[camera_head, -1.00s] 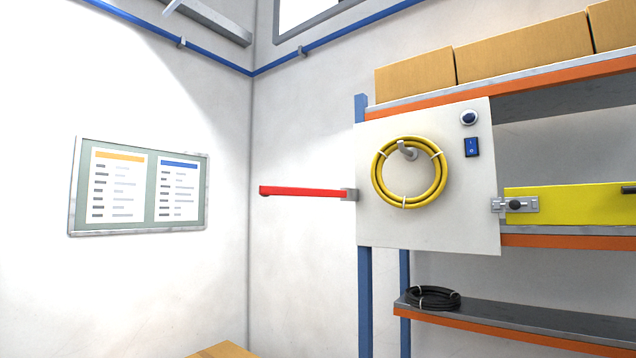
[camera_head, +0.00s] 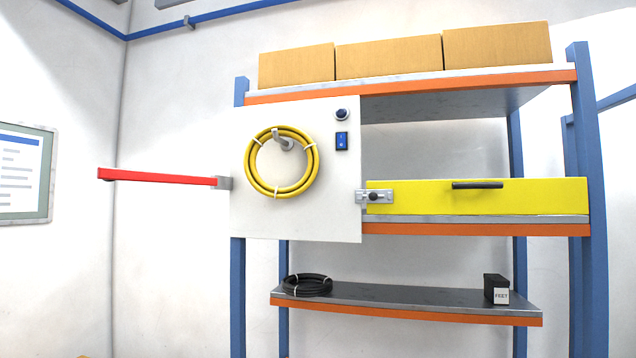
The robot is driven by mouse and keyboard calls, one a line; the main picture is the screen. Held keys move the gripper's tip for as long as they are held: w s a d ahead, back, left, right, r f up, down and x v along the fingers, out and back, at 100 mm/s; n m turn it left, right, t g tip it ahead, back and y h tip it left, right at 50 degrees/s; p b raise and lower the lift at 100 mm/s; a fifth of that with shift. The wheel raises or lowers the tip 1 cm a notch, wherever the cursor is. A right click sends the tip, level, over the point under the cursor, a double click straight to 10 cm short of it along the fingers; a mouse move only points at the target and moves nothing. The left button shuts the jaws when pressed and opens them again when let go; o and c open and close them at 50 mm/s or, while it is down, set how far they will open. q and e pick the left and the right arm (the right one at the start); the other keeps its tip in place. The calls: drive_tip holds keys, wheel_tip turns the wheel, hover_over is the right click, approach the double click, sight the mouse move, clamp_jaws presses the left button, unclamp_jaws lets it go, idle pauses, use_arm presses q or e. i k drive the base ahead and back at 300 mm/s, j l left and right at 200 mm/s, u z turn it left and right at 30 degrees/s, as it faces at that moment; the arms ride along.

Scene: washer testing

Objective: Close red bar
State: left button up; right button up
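The red bar (camera_head: 160,177) sticks out to the left from a grey hinge bracket (camera_head: 223,183) on the left edge of a white panel (camera_head: 300,215). It is close to level, and its free end is out in front of the wall. A yellow hose coil (camera_head: 248,165) hangs on a hook on the panel, to the right of the bar. Neither of my grippers shows in the head view.
A blue and orange shelf rack (camera_head: 582,200) carries cardboard boxes (camera_head: 388,58) on top. A yellow drawer front (camera_head: 480,200) with a black handle, a black cable coil (camera_head: 307,285) and a small black box (camera_head: 497,289) are on it. A notice board (camera_head: 47,180) hangs at left.

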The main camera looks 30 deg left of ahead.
sight(106, 174)
drive_tip(key=k+j+z, duration=0.1)
drive_tip(key=j, duration=0.3)
drive_tip(key=k+j+z, duration=0.15)
drive_tip(key=j, duration=0.2)
drive_tip(key=k+j+z, duration=0.1)
drive_tip(key=j, duration=0.25)
drive_tip(key=k+j+z, duration=0.15)
drive_tip(key=j, duration=0.2)
drive_tip(key=k+j, duration=0.15)
drive_tip(key=j, duration=0.2)
drive_tip(key=k+j, duration=0.15)
drive_tip(key=j, duration=0.25)
drive_tip(key=k+j, duration=0.15)
drive_tip(key=j, duration=0.2)
drive_tip(key=k+j, duration=0.15)
drive_tip(key=j, duration=0.25)
drive_tip(key=k+j, duration=0.15)
drive_tip(key=j, duration=0.2)
drive_tip(key=k+j, duration=0.2)
drive_tip(key=j, duration=0.2)
drive_tip(key=k+j, duration=0.15)
drive_tip(key=j, duration=0.2)
